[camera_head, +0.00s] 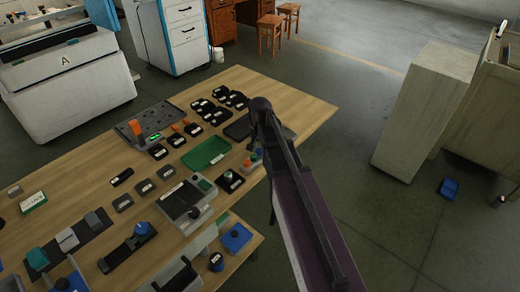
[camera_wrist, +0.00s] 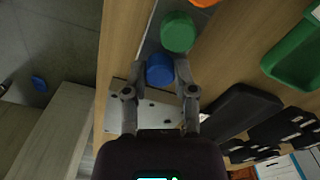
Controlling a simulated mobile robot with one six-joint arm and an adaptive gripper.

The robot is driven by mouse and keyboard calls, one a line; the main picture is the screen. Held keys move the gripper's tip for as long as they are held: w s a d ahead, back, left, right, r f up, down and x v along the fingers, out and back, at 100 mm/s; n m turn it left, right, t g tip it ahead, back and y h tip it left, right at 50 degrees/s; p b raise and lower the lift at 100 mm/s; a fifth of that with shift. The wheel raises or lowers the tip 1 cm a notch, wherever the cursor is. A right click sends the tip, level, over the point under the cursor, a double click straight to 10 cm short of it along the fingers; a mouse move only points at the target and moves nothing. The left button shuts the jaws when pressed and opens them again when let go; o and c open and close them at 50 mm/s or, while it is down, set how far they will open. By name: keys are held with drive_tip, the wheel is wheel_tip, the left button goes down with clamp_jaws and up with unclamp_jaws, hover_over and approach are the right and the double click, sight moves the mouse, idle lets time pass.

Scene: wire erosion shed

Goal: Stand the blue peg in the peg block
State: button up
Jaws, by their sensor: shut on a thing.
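The blue peg (camera_wrist: 160,70) is between the two fingertips of my gripper (camera_wrist: 161,61) in the wrist view, and the fingers close on its sides. A green peg (camera_wrist: 178,32) stands just beyond it on a dark grey strip, close to the fingertips. Whether the blue peg still touches that strip I cannot tell. A pale plate with dark holes (camera_wrist: 115,117), which looks like the peg block, lies behind the fingers and is partly covered by my gripper.
An orange round thing (camera_wrist: 204,2) is at the wrist view's top edge. A green tray (camera_head: 206,153) and several dark cases (camera_head: 200,106) lie to the left on the wooden table (camera_head: 300,98). A pale cabinet (camera_head: 425,110) stands right, across open floor.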

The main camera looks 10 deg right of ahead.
drive_tip(key=shift+f, duration=0.1)
drive_tip(key=o, duration=1)
drive_tip(key=shift+r+p, duration=3.45)
drive_tip(key=shift+r, duration=0.1)
drive_tip(key=s+r+n+p, duration=0.1)
drive_tip(key=s+n, duration=0.1)
drive_tip(key=s, duration=0.3)
drive_tip(key=s+r+n+p, duration=0.1)
drive_tip(key=s+n, duration=0.1)
drive_tip(key=s, duration=0.3)
drive_tip(key=s+r+n+p, duration=0.1)
drive_tip(key=s, duration=0.5)
drive_tip(key=shift+d+n, duration=0.1)
drive_tip(key=shift+n, duration=0.3)
